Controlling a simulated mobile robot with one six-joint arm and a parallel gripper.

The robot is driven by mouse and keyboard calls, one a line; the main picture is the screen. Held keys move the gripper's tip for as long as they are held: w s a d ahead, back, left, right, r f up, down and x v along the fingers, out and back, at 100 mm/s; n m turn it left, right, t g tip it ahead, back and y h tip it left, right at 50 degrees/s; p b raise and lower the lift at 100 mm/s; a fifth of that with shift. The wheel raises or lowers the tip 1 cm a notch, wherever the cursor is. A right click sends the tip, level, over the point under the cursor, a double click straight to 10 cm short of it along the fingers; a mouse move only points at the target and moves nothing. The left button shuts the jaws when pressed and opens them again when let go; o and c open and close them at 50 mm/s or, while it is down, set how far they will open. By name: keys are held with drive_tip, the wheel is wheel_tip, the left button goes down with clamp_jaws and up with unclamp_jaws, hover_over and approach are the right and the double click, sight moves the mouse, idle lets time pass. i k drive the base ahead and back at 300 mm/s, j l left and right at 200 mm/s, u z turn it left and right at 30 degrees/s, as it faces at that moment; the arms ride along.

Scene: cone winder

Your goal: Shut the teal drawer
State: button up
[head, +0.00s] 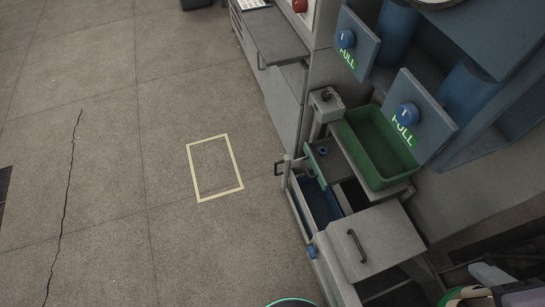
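An open drawer (320,208) with a dark blue-teal inside stands out from the low grey unit at the right of the head view. It is the closest match to the teal drawer, but I cannot be sure of its colour. Its narrow pale front faces left towards the floor. A small dark handle (279,168) shows near its far corner, and a blue knob (311,252) near its near end. No gripper can be made out. Parts that may be my own arm show at the bottom right corner.
A green tray (378,146) sits beyond the drawer. A grey lidded panel with a dark handle (356,246) lies nearer. The floor at left is clear, with a yellow outlined rectangle (191,166).

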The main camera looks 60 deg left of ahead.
sight(333, 169)
drive_tip(key=u, duration=1.7)
drive_tip(key=i+j+u, duration=0.5)
drive_tip(key=i+u, duration=0.25)
drive_tip(key=k, duration=0.1)
